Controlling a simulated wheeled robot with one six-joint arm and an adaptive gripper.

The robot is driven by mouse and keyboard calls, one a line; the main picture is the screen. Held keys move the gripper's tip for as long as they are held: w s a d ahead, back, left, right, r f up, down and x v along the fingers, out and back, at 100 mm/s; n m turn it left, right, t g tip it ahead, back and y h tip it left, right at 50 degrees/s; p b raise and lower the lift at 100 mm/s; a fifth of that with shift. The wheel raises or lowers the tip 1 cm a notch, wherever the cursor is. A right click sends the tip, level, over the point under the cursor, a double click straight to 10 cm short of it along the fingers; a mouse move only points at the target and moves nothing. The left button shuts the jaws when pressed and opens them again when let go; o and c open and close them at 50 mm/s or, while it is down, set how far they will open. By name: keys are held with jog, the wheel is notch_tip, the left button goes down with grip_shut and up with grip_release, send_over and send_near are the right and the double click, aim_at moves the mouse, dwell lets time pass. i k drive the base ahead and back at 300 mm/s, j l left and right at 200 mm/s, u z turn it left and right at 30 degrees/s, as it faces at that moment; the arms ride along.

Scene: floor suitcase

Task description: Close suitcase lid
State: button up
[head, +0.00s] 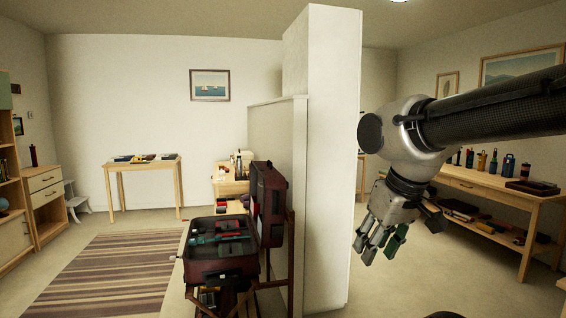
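The suitcase (218,268) is dark reddish-brown and sits on a low wooden stand left of the partition. It is open, with dark, red and teal items inside its base. Its lid (268,204) stands about upright on the right side of the base, close to the partition. My gripper (379,246) hangs pointing down on the right side of the picture, right of the partition. Its fingers look spread with nothing between them. It is well apart from the suitcase and lid.
A tall white pillar (325,160) and a low partition wall (278,130) stand between my gripper and the suitcase. A striped rug (110,270) lies at left. A small table (143,166) stands behind it. A workbench (500,196) with bottles is at right. Floor below my gripper looks clear.

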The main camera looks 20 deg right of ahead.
aim_at(275, 186)
jog(key=i+l+z, duration=0.1)
jog(key=i, duration=0.3)
jog(key=i+l, duration=0.2)
jog(key=i, duration=0.15)
jog(key=i+l+z, duration=0.15)
jog(key=i, duration=0.5)
jog(key=i+l, duration=0.25)
jog(key=i, duration=0.15)
jog(key=i+l, duration=0.25)
jog(key=i, duration=0.15)
